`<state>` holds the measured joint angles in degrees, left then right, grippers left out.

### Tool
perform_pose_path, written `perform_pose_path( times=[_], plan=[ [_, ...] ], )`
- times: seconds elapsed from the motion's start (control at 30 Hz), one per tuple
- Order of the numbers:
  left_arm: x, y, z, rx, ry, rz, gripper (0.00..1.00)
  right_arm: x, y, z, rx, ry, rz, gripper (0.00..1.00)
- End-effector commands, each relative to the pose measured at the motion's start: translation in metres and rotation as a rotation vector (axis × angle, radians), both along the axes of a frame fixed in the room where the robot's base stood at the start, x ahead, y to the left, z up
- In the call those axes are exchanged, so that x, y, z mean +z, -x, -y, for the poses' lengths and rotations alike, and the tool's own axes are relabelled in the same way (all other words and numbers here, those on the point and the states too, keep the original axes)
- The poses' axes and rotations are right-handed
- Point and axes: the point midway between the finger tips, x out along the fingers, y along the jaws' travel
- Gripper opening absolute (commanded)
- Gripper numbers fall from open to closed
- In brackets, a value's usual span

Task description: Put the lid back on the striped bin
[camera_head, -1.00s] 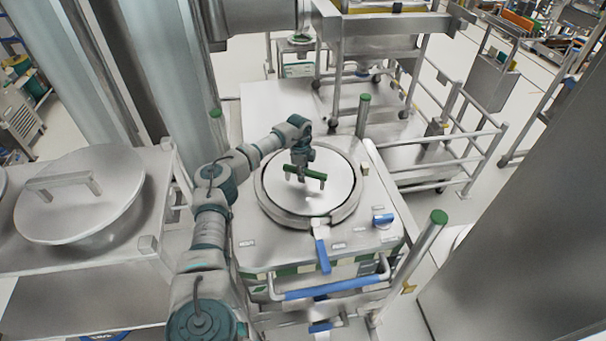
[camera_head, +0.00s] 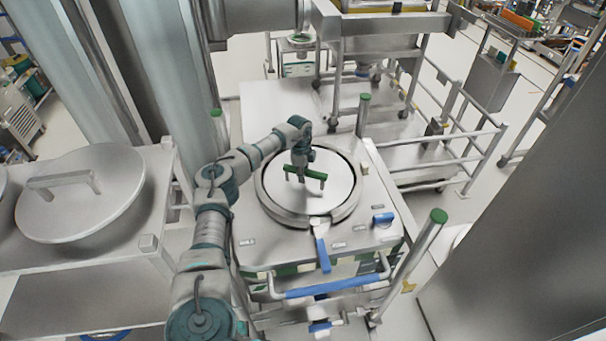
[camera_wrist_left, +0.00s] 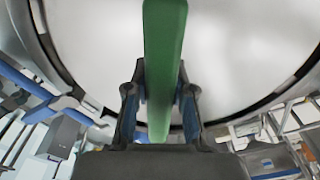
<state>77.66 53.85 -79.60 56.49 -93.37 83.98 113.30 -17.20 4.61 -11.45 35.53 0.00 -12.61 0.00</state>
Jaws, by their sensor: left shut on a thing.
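The round metal lid (camera_head: 335,190) with a green bar handle (camera_head: 317,174) is at the round opening in the top of the bin (camera_head: 270,240). Green and pale stripes show on the bin's front side. My left gripper (camera_head: 302,172) is shut on the handle from above. In the left wrist view, the handle (camera_wrist_left: 165,45) runs between the fingers of the gripper (camera_wrist_left: 160,100). A dark gap shows between the lid and the metal ring (camera_head: 282,216). I cannot tell whether the lid is fully seated. My right gripper is not in view.
A blue-handled latch (camera_head: 322,252) is at the ring's front, and a blue bar (camera_head: 320,288) runs along the bin's front. A side table (camera_head: 140,240) at left carries another large metal lid (camera_head: 85,200). Railings (camera_head: 450,150) stand behind right.

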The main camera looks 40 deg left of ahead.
Motion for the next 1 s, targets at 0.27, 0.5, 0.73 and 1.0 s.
perform_pose_path(
  times=[0.27, 0.5, 0.73, 1.0],
  plan=[
    [-0.004, 0.001, 0.000, -0.002, -0.002, -0.007, 0.53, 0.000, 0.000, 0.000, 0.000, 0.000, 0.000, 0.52],
    [-0.002, 0.004, 0.001, -0.001, -0.004, -0.008, 0.53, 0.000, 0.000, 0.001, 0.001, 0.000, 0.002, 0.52],
    [0.034, 0.002, -0.001, -0.001, -0.003, -0.003, 0.53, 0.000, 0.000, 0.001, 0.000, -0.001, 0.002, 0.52],
    [0.091, 0.002, -0.006, -0.002, -0.001, -0.005, 0.53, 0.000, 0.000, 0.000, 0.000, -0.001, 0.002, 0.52]
  ],
)
